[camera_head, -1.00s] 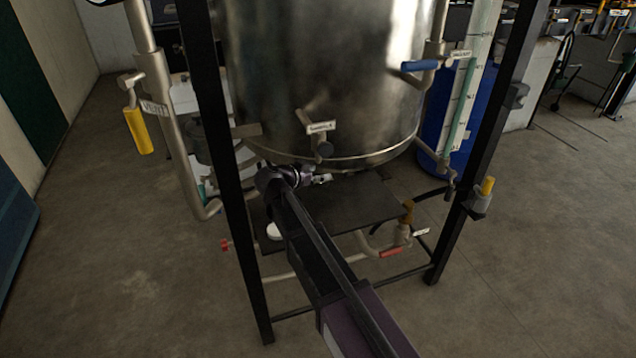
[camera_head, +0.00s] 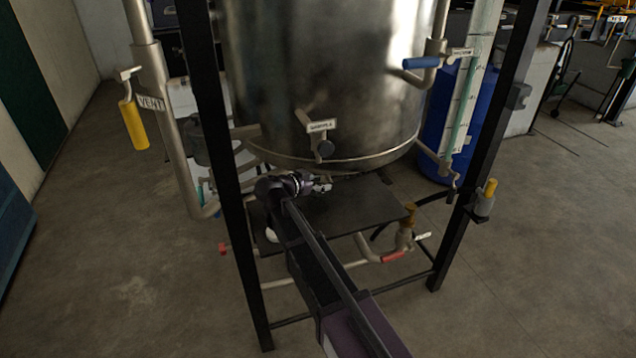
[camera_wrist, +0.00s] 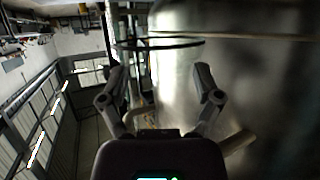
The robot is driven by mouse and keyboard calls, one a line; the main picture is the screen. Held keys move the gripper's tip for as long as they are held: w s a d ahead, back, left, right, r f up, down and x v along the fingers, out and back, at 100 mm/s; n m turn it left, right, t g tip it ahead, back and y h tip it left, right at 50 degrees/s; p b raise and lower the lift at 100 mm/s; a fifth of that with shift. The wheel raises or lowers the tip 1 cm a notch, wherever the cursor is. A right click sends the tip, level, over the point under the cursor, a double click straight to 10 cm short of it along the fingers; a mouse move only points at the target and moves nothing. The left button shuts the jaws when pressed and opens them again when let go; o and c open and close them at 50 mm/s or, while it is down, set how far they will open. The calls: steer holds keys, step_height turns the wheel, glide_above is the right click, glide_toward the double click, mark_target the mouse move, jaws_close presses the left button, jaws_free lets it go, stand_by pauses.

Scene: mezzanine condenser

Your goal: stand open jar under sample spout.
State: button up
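The sample spout (camera_head: 325,149), with a white label reading roughly "SAMPLE", sticks out low on the front of the steel vessel (camera_head: 330,70). My gripper (camera_head: 326,187) is just below the spout in the head view and points right. In the wrist view its two fingers (camera_wrist: 160,75) stand well apart. A thin dark ring (camera_wrist: 160,43) spans the gap beyond the fingertips. It may be the rim of a clear jar, but I cannot be sure, nor tell whether the fingers touch anything. A small white object (camera_head: 271,236) on the dark shelf is partly hidden by my arm.
The dark shelf (camera_head: 350,213) under the vessel has bare room to the right of my gripper. Black frame legs stand left (camera_head: 237,220) and right (camera_head: 462,215). A blue drum (camera_head: 447,125) stands behind.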

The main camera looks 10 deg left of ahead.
steer(key=shift+r, duration=0.15)
stand_by(0.4)
steer(key=shift+s+r, duration=0.1)
steer(key=shift+r, duration=0.05)
steer(key=p+v, duration=0.4)
steer(key=v, duration=0.7)
steer(key=shift+s+a+p, duration=0.25)
steer(key=shift+s+p, duration=0.05)
steer(key=shift+p, duration=0.1)
steer(key=shift+r, duration=0.1)
